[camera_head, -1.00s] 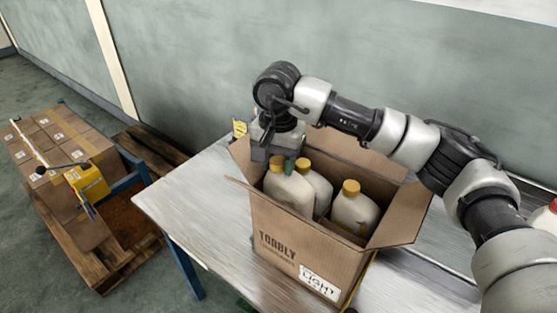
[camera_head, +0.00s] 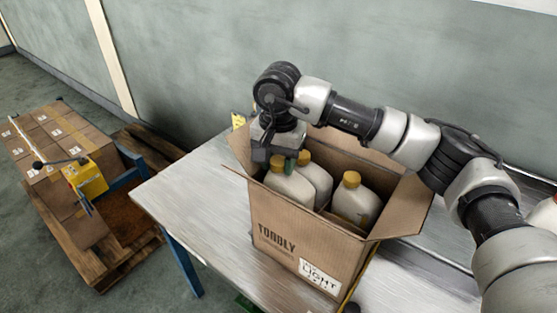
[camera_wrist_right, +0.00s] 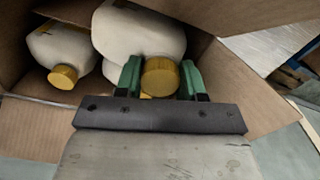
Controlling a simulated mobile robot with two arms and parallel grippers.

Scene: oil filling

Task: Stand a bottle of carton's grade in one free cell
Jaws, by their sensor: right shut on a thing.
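An open cardboard carton (camera_head: 275,225) stands on the table, its label (camera_head: 319,276) reading "LIGHT". Inside are three white bottles with yellow caps: a left one (camera_head: 291,186), one behind it (camera_head: 318,176) and a right one (camera_head: 355,204). My right gripper (camera_head: 284,166) reaches down into the carton's left side. In the wrist view its green fingers (camera_wrist_right: 160,78) are shut on the yellow cap (camera_wrist_right: 161,76) of a bottle. The cells' floors are mostly hidden. My left gripper is not in view.
The metal table (camera_head: 190,200) is clear left of the carton. A white bottle with a red cap (camera_head: 545,213) is at the right edge, partly hidden by my arm. Boxes on a pallet (camera_head: 60,140) and a yellow device (camera_head: 86,177) stand at the left. Carton flaps spread outward.

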